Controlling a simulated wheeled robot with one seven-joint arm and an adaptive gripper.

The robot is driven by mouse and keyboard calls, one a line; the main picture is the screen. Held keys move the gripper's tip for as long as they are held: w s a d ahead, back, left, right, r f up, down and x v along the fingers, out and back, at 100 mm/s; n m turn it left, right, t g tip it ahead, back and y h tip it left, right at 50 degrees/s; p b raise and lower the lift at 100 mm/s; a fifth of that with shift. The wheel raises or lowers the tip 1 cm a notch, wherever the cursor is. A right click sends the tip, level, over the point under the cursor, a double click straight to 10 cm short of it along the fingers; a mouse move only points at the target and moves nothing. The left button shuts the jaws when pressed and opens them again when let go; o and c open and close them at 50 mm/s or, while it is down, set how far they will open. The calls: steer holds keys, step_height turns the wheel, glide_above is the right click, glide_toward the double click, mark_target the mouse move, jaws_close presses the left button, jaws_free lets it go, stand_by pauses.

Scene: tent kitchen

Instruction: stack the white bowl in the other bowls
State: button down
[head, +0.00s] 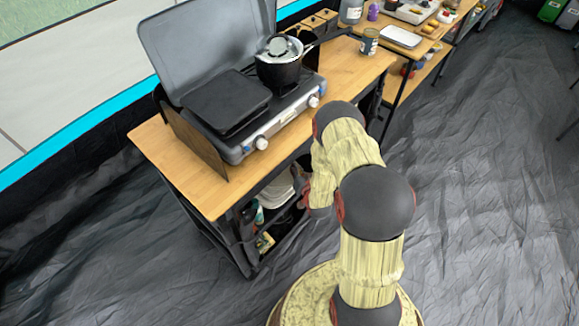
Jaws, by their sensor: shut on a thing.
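My arm reaches up from the bottom of the head view and bends toward the front of the stove table. My gripper is hidden behind the arm, so I cannot see its fingers or anything in them. White rounded dishware (277,191) shows in the dark storage space under the stove table, partly covered by the tabletop. I cannot tell whether it is one bowl or a stack. No bowl held by the gripper is visible.
The wooden table (160,147) carries a camping stove (245,132) with its lid up, a black griddle (226,100) and a lidded pot (279,67). A can (369,42) stands at its right. A white tray (401,37) lies on the farther table. The dark floor at right is clear.

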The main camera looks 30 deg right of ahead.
steer(key=b+x, duration=0.3)
steer(key=x, duration=0.4)
steer(key=shift+w+d+f, duration=0.15)
steer(key=shift+w+f, duration=0.1)
steer(key=shift+w, duration=0.05)
steer(key=shift+f+b, duration=0.75)
steer(key=shift+f, duration=1.2)
steer(key=shift+f, duration=0.1)
steer(key=shift+f+b, duration=0.25)
steer(key=shift+b, duration=0.1)
steer(key=c, duration=2)
jaws_free()
steer(key=shift+s+r+p, duration=0.1)
steer(key=shift+r+p, duration=0.35)
steer(key=shift+p, duration=0.05)
steer(key=p+v, duration=0.3)
steer(key=v, duration=0.8)
steer(key=shift+s, duration=0.35)
